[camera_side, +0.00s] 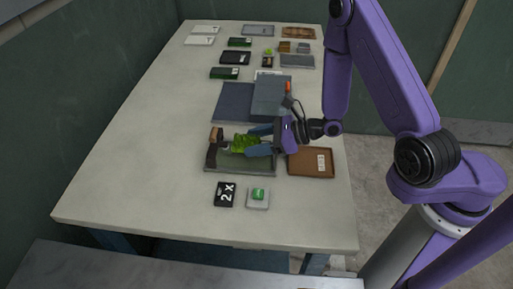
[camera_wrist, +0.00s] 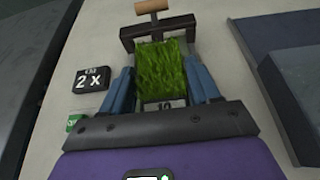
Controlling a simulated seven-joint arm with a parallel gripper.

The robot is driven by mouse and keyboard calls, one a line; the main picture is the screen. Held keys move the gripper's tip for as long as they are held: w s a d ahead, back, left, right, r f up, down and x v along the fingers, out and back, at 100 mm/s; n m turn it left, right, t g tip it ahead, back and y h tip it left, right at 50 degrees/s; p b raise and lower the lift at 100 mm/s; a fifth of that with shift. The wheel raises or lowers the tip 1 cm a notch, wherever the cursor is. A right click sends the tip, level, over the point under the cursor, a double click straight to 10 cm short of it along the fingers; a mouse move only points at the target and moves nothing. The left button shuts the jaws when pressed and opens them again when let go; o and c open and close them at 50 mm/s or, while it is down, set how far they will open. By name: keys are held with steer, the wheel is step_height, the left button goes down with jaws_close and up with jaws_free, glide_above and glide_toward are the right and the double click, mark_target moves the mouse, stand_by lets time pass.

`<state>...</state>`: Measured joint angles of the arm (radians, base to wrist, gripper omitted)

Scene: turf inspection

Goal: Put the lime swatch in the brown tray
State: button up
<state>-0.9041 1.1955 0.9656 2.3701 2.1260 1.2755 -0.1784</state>
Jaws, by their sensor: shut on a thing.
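The lime swatch (camera_side: 243,142) is a grassy, bright green piece. My gripper (camera_side: 250,141) is shut on it, with a blue finger on each side. The brown tray (camera_side: 299,170) lies right of that tray, with a white label inside and no swatch.
A dark tool with a wooden handle (camera_side: 216,134) is just beyond the swatch. A black 2X card (camera_side: 225,195) and a pale block with a green top (camera_side: 258,197) are in front. Dark slabs (camera_side: 232,102) lie behind. The table's left side is clear.

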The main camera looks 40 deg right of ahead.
step_height(320, 180, up, 5)
steer(key=shift+r, duration=0.2)
steer(key=shift+d+r, duration=0.15)
steer(key=shift+r, duration=0.2)
steer(key=s+d+f, duration=0.1)
steer(key=s+d, duration=0.3)
steer(key=d, duration=0.3)
glide_above(316, 162)
steer(key=shift+f, duration=4.35)
steer(key=shift+f, duration=0.1)
steer(key=o, duration=0.7)
steer(key=shift+f, duration=0.1)
steer(key=shift+o, duration=0.6)
steer(key=shift+r, duration=0.2)
